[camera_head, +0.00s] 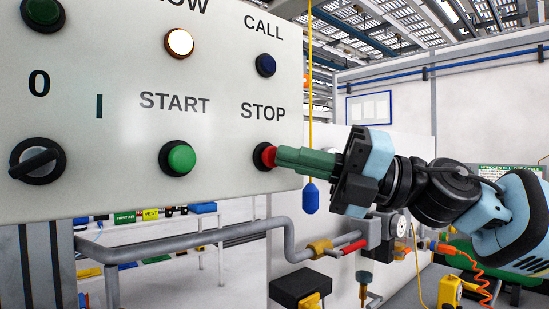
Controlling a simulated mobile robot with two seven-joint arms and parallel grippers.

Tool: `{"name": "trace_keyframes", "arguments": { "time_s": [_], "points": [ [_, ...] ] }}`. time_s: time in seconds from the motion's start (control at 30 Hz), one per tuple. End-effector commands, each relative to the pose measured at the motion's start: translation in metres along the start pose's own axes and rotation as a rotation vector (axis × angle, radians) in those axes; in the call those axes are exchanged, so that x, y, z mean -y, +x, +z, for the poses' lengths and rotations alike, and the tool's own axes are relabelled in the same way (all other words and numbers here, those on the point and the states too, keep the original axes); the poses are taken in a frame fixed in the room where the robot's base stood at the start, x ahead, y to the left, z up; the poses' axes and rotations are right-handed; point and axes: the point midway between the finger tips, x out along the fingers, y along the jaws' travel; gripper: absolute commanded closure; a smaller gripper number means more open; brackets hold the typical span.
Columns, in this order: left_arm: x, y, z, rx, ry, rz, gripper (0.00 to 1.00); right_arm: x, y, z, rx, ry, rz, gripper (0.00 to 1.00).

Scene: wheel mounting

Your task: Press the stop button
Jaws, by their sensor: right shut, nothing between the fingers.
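The red stop button (266,156) sits at the lower right of the grey control panel (115,130), under the word STOP. My right gripper (280,157) comes in from the right with its green fingers together and nothing between them. Its fingertips are at the button and cover its right part. They look to be in contact, but I cannot tell whether the button is pushed in. My left gripper is not in view.
The green start button (178,158) is left of the stop button, and the blue call button (265,65) is above it. A black rotary switch (37,161) is at the far left. A blue pendant (310,197) hangs on a yellow cord below my right gripper.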

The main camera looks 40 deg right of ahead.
Motion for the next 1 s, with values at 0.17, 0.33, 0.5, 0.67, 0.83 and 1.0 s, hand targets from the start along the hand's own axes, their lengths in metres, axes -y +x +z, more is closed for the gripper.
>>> {"name": "trace_keyframes", "arguments": {
  "time_s": [0.17, 0.33, 0.5, 0.67, 0.83, 1.0],
  "points": [
    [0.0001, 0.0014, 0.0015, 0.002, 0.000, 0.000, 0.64, 0.0018, 0.0009, 0.0008, 0.000, 0.001, -0.002, 1.00],
    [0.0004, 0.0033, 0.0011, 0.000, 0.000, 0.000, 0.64, 0.0026, 0.0018, 0.0016, 0.001, 0.001, -0.002, 1.00],
    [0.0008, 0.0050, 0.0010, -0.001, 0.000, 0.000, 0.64, 0.0034, 0.0026, 0.0024, 0.001, 0.000, -0.003, 1.00],
    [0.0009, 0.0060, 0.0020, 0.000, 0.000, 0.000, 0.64, 0.0038, 0.0035, 0.0030, 0.001, 0.000, -0.002, 1.00],
    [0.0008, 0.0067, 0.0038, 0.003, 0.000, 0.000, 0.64, 0.0049, 0.0046, 0.0036, 0.001, 0.001, -0.003, 1.00],
    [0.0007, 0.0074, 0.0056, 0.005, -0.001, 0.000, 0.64, 0.0051, 0.0055, 0.0043, 0.001, 0.000, -0.002, 1.00]
  ]
}}
